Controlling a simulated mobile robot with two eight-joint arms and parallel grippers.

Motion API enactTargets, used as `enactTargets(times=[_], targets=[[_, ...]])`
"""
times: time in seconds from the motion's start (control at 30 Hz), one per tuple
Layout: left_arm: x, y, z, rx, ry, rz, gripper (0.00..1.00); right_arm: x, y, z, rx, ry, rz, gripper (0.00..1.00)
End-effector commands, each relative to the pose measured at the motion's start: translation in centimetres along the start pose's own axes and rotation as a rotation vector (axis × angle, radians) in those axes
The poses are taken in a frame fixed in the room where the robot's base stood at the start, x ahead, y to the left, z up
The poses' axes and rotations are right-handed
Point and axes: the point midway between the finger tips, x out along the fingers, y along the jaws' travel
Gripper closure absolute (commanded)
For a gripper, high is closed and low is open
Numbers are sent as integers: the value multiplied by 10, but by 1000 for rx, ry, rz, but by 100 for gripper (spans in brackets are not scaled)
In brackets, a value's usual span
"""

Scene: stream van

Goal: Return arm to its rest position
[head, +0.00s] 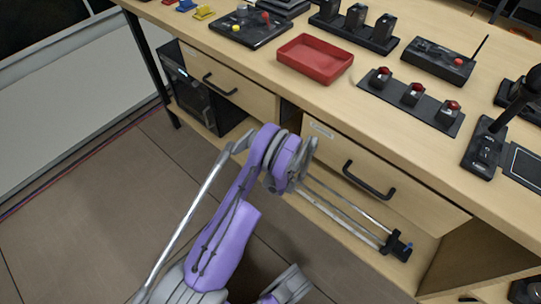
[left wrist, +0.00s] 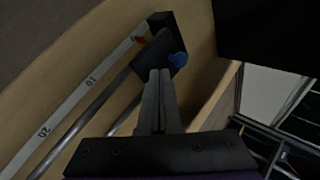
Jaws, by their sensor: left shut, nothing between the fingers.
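My left arm (head: 228,235), purple and grey, reaches up from the bottom of the head view in front of the desk. Its gripper cannot be clearly made out there. In the left wrist view the left gripper (left wrist: 160,74) is shut, with its fingers together and nothing between them. The slider block (head: 396,245) also shows in the head view, at the right end of two metal rails. My right gripper is not in view.
The wooden desk has a drawer with a black handle (head: 369,180) above the rails. A red tray (head: 315,60), a panel with red-topped switches (head: 411,97) and a black joystick (head: 484,146) stand on top. A black box (head: 198,95) sits below left. Open floor lies left.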

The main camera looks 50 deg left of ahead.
Motion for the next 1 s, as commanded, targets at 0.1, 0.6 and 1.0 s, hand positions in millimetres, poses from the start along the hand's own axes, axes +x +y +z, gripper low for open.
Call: enactTargets(times=[0.1,0.6,1.0], targets=[[-36,-2,0,3,1,1,100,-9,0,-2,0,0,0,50],[-93,0,0,1,0,0,100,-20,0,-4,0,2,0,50],[-93,0,0,1,0,0,100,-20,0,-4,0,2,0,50]])
